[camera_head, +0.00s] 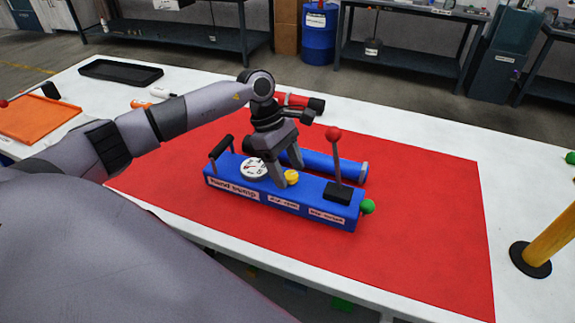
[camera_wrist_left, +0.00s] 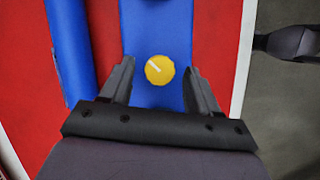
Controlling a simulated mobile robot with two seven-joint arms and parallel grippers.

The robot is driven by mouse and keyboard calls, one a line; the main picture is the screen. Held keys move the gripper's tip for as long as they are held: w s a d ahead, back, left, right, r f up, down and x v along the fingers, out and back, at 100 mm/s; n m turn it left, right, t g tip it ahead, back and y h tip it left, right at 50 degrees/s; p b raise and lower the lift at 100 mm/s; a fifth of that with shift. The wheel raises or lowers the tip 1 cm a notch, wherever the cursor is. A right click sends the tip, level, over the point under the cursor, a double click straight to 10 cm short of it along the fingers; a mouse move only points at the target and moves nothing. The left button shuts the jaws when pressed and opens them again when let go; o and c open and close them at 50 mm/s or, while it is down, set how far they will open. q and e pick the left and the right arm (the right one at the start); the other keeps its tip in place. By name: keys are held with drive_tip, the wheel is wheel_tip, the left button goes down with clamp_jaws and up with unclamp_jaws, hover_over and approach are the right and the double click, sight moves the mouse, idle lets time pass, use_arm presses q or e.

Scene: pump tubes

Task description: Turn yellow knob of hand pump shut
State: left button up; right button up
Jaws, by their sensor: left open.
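The blue hand pump (camera_head: 236,188) lies on a red mat, with a white gauge (camera_head: 254,168), a black handle at its left end and a red-tipped lever (camera_head: 334,150) near its right end. Its yellow knob (camera_head: 291,177) is on top between gauge and lever. In the left wrist view the knob (camera_wrist_left: 160,69) is round with a white line running diagonally from upper left towards its middle. My left gripper (camera_head: 281,183) is open over the pump. Its two fingers (camera_wrist_left: 158,85) stand apart on either side of the knob, with gaps to it. My right gripper is not in view.
The red mat (camera_head: 420,220) is clear at right and front. A blue cylinder (camera_head: 340,166) lies behind the pump, and a red cylinder (camera_head: 298,102) lies farther back. A green knob (camera_head: 367,206) sticks out of the pump's right end. A yellow post (camera_head: 553,240) stands far right.

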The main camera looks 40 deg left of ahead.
use_arm(q)
drive_tip(key=c, duration=1)
drive_tip(key=shift+c, duration=0.2)
